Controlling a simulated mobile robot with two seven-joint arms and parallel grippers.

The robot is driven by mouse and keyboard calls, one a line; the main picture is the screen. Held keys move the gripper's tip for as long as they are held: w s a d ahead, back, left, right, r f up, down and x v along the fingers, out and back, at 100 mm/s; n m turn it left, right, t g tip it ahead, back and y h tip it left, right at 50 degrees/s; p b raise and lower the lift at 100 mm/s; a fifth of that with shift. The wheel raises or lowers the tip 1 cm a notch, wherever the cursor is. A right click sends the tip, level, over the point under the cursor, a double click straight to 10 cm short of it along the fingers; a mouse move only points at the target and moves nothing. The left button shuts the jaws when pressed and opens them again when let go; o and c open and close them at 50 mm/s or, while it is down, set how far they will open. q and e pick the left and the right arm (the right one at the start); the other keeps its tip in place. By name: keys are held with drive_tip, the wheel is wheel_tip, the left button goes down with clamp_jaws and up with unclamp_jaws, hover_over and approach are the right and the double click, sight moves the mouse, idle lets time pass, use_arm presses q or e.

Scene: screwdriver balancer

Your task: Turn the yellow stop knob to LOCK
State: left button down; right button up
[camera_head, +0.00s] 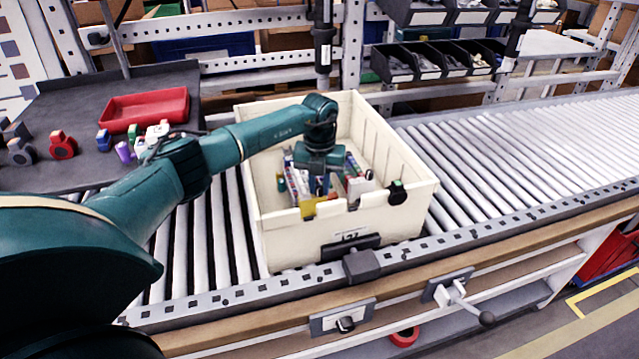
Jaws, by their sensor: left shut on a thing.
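My left gripper (321,183) reaches down into a cream tote (412,212) on the roller conveyor. It is shut on a small item among the things inside; my wrist and the clutter hide which one. No yellow knob marked LOCK can be made out. A small yellow piece (309,208) shows at the tote's near wall, just in front of the gripper, but I cannot tell what it is. On the conveyor's front rail are a plate with a dark knob (345,324) and a plate with a white lever (455,292). My right gripper is not in view.
A red tray (145,108) and several small coloured items stand on the dark table at the left. A dark vertical tool (323,40) hangs behind the tote. Black bins (420,62) with parts are at the back. The rollers (530,140) right of the tote are clear.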

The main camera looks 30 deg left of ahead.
sight(319, 189)
use_arm(q)
drive_tip(key=c, duration=1.3)
unclamp_jaws()
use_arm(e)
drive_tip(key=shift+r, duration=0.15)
use_arm(q)
drive_tip(key=shift+r, duration=0.1)
wheel_tip(319, 189, up, 13)
drive_tip(key=b, duration=0.1)
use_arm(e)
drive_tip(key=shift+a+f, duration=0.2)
